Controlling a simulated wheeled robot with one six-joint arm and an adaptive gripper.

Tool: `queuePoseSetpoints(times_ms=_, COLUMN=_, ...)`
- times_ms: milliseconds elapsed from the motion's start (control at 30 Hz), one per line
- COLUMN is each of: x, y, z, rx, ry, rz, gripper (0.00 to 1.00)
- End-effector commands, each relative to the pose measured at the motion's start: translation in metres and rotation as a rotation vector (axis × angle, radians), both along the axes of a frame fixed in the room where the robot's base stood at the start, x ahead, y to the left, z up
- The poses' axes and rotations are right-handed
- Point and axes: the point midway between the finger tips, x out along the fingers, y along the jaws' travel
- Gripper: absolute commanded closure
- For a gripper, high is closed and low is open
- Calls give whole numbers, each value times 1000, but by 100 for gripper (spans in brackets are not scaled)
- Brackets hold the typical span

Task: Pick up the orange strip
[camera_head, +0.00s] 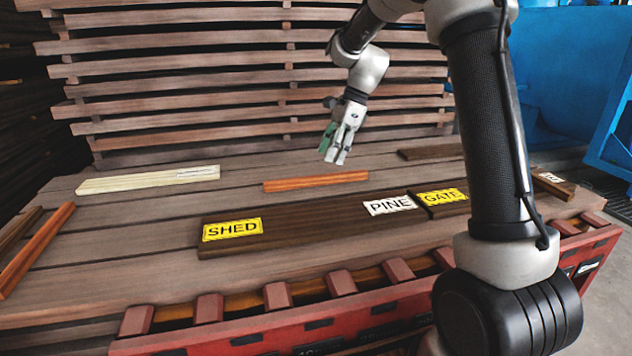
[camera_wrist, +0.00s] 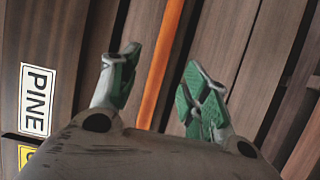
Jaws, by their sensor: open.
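An orange strip (camera_head: 315,182) lies flat on the dark wooden planks, near the middle of the deck. A second orange-brown strip (camera_head: 36,250) lies at the far left, so two pieces match that colour. My gripper (camera_head: 335,155) is open and empty above the planks, over or just behind the middle strip. In the wrist view the orange strip (camera_wrist: 163,60) runs between the two spread green-padded fingers of my gripper (camera_wrist: 162,62). The strip appears below the fingertips and apart from them, though the exact height is hard to tell.
A dark board with a yellow SHED label (camera_head: 233,229) and a white PINE label (camera_head: 390,205) lies in front of the strip. A GATE-labelled board (camera_head: 443,197) is to the right. A pale board (camera_head: 148,180) lies at left. Stacked planks (camera_head: 250,75) rise behind.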

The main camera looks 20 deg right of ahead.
Motion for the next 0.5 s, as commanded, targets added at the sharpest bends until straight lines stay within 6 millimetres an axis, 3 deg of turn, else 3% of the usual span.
queuePoseSetpoints(times_ms=500, x=2, y=26, z=-64, rx=-1, ry=1, rz=3, gripper=54)
